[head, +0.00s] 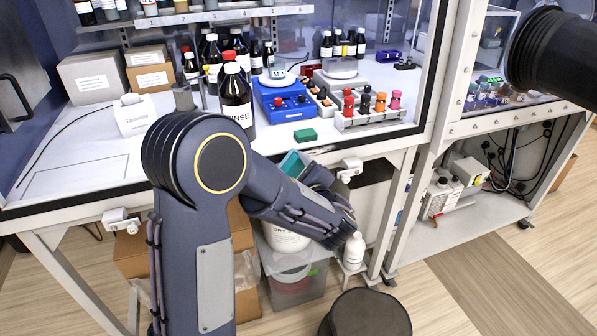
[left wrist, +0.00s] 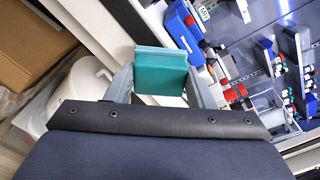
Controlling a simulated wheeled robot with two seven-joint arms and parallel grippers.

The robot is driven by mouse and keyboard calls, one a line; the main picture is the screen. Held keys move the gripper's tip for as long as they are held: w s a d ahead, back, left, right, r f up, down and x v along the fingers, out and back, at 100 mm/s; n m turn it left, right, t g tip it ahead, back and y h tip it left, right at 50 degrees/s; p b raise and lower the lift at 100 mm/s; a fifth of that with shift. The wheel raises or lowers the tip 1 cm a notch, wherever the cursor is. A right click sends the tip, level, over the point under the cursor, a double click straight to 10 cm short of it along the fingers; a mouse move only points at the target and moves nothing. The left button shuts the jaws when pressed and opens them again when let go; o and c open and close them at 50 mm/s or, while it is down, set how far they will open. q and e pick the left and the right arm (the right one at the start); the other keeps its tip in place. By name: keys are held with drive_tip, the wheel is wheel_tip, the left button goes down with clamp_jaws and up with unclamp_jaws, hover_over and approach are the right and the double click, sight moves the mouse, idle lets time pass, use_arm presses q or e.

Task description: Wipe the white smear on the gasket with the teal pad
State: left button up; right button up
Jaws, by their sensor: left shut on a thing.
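The teal pad (left wrist: 162,75) sits between the two fingers of my left gripper (left wrist: 160,84), which is shut on it. In the head view a corner of the teal pad (head: 293,162) shows past my left forearm, near the bench's front edge. The left gripper (head: 312,170) is mostly hidden there behind my arm. My right gripper is not in view.
A green block (head: 305,135) lies on the white bench near its front edge. A rack of red, orange and pink-capped bottles (head: 368,118), a blue device (head: 285,105) and a brown rinse bottle (head: 236,95) stand behind. A white valve (head: 350,169) juts from the bench front.

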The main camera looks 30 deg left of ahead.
use_arm(q)
drive_tip(key=shift+b+x, duration=0.4)
drive_tip(key=shift+x, duration=0.6)
idle(0.5)
